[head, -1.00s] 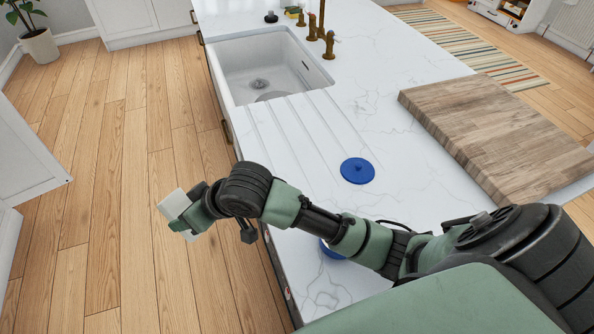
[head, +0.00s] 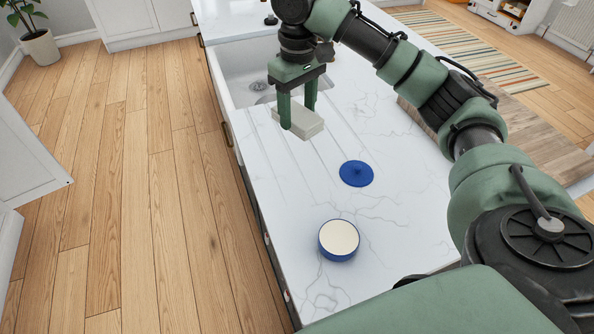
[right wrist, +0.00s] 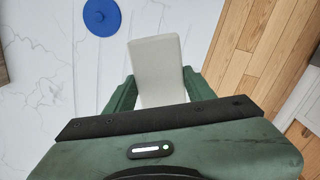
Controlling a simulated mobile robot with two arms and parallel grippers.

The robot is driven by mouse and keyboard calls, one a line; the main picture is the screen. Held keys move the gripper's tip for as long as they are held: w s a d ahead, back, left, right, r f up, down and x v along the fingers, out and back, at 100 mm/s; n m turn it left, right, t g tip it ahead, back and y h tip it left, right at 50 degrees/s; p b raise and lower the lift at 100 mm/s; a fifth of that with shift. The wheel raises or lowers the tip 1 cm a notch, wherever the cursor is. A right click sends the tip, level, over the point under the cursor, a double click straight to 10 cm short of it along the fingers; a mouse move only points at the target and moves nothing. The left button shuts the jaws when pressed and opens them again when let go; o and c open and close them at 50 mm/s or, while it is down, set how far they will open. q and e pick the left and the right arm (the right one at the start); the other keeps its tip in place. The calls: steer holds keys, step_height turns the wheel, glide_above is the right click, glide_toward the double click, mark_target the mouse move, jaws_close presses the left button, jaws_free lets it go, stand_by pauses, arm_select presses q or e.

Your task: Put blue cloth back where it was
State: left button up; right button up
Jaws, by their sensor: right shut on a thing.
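My right gripper (head: 298,116) is shut on a flat, pale grey-beige block (head: 304,125) and holds it above the grooved drainboard beside the sink. In the right wrist view the block (right wrist: 157,62) sticks out from between the two green fingers. A round blue lid-like disc (head: 356,174) with a small knob lies on the counter, and it also shows in the right wrist view (right wrist: 101,16). A round blue container (head: 338,240) with a cream top stands nearer on the counter. I see no blue cloth. My left gripper is out of view.
The white sink (head: 240,75) lies behind the gripper, partly hidden by it. A thick wooden board (head: 520,140) lies on the right of the white marble counter (head: 390,200), partly behind my arm. The counter's left edge drops to the wooden floor (head: 140,200).

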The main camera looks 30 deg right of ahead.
mark_target(297, 176)
step_height(297, 176, down, 18)
steer(key=p, duration=0.3)
steer(key=shift+f, duration=0.1)
steer(key=o, duration=1.2)
step_height(297, 176, up, 12)
steer(key=b, duration=0.2)
steer(key=shift+b, duration=0.35)
